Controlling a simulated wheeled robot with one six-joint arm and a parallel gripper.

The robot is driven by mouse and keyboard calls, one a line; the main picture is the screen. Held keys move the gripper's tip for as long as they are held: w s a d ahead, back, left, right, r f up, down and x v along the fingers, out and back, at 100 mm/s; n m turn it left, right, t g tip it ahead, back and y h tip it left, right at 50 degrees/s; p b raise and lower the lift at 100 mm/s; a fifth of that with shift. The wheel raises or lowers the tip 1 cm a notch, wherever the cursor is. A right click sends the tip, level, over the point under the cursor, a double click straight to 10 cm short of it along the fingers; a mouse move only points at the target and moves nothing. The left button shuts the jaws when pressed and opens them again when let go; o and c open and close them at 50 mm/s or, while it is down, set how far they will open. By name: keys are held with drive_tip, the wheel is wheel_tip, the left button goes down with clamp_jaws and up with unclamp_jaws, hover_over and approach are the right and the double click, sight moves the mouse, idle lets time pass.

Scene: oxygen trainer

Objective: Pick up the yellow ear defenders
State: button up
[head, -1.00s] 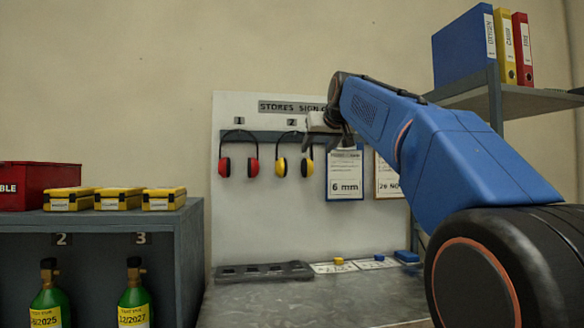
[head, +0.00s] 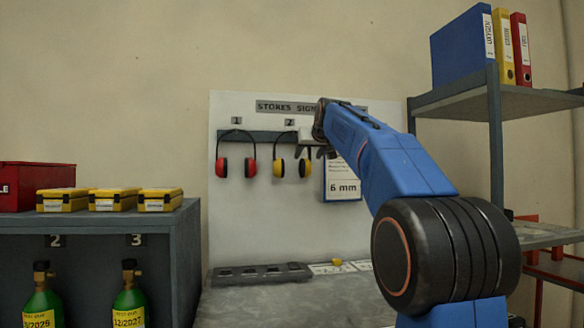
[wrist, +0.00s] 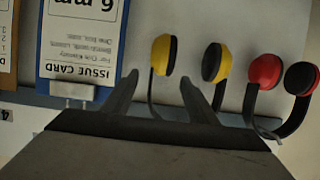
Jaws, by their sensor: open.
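The yellow ear defenders (head: 279,168) hang by their dark headband from the rail under label 2 in the head view. In the wrist view, which is upside down, their yellow cup (wrist: 162,55) and black-and-yellow cup (wrist: 214,62) show just beyond the fingers. My gripper (head: 316,153) is open and empty, just right of them in the head view. In the wrist view its two fingers (wrist: 158,88) point towards the ear defenders, with a gap between them. The headband is partly hidden by the fingers and palm. I cannot tell whether anything touches.
Red ear defenders (head: 221,167) hang beside the yellow pair, under label 1. A blue-framed issue card (head: 342,186) hangs close on the other side. A bench (head: 290,305) lies below the board. A shelf (head: 515,103) with binders stands at the right.

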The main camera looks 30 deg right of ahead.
sight(306, 160)
drive_tip(key=shift+x, duration=2.75)
drive_tip(key=shift+s+f, duration=0.1)
drive_tip(key=shift+c, duration=0.7)
drive_tip(key=c, duration=1.2)
drive_tip(key=shift+o, duration=0.2)
